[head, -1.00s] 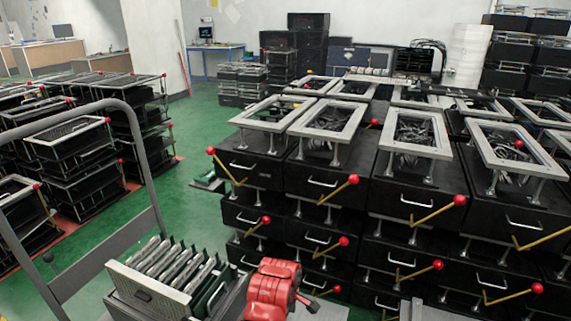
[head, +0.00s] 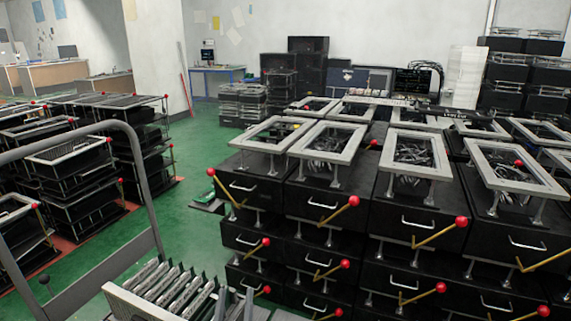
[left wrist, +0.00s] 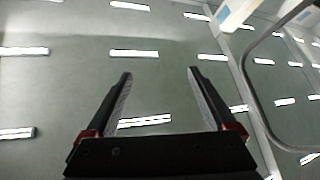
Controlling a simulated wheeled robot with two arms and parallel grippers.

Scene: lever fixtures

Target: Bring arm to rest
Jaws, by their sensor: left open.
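My left gripper (head: 235,300) shows only by its fingertips at the bottom edge of the head view, pointing up beside a rack of upright boards. In the left wrist view my left gripper (left wrist: 160,74) is open and empty, its two fingers apart against the ceiling. The rest of my left arm is out of the head view. My right gripper is not in view.
Stacked black lever fixtures (head: 325,229) with red-knobbed levers (head: 336,213) fill the right. More black racks (head: 80,158) stand at left. A grey tubular rail (head: 141,165) and the board rack (head: 170,288) are close by.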

